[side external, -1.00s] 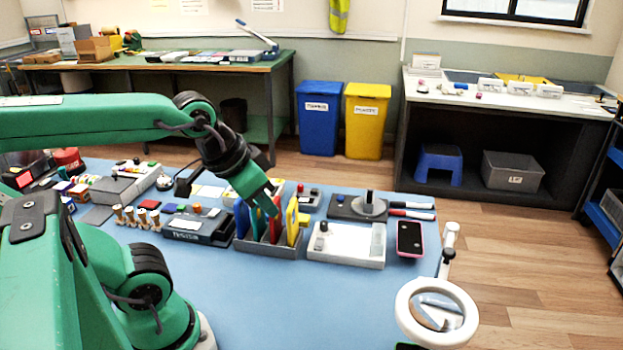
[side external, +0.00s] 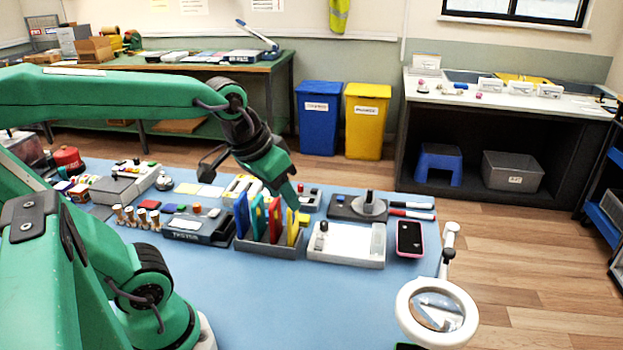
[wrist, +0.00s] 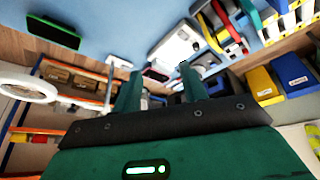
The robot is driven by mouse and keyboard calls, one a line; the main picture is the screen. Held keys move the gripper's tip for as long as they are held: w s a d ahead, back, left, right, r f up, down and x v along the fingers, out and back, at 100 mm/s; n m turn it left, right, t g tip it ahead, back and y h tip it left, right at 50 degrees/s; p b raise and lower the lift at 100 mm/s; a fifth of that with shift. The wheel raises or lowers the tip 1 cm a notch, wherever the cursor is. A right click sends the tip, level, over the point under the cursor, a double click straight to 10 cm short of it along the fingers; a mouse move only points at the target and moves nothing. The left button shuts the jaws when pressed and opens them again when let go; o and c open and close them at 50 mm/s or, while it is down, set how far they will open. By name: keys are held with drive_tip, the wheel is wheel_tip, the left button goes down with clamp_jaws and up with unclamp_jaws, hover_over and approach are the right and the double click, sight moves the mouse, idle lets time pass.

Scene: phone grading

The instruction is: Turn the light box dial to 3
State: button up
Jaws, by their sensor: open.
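The white box (side external: 352,250), which looks like the light box, lies flat on the blue mat. A dark upright knob (side external: 322,231), likely its dial, is at its left end, and a pale panel is at its right end. The dial's setting is too small to read. My gripper (side external: 293,206) is open and empty above the rack of coloured plates, to the left of the knob and apart from it. In the wrist view my gripper's two fingers (wrist: 160,76) are spread, and the white box (wrist: 172,47) shows beyond them.
The rack (side external: 270,249) of upright coloured plates stands just left of the white box. A phone with a pink edge (side external: 410,238) lies to its right.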

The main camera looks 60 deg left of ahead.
drive_tip(key=w+a+f+n+g, duration=0.25)
drive_tip(key=w+a+n, duration=0.2)
drive_tip(key=w, duration=0.55)
drive_tip(key=n+g, duration=0.2)
drive_tip(key=n, duration=0.2)
hover_over(324, 222)
drive_tip(key=shift+m, duration=0.25)
drive_tip(key=shift+s+f, duration=0.15)
drive_tip(key=shift+f, duration=2.65)
drive_tip(key=shift+s+f, duration=0.1)
drive_tip(key=shift+f, duration=2.65)
drive_tip(key=shift+w+d+f, duration=0.1)
drive_tip(key=shift+w+f, duration=0.05)
drive_tip(key=shift+f, duration=3.7)
clamp_jaws()
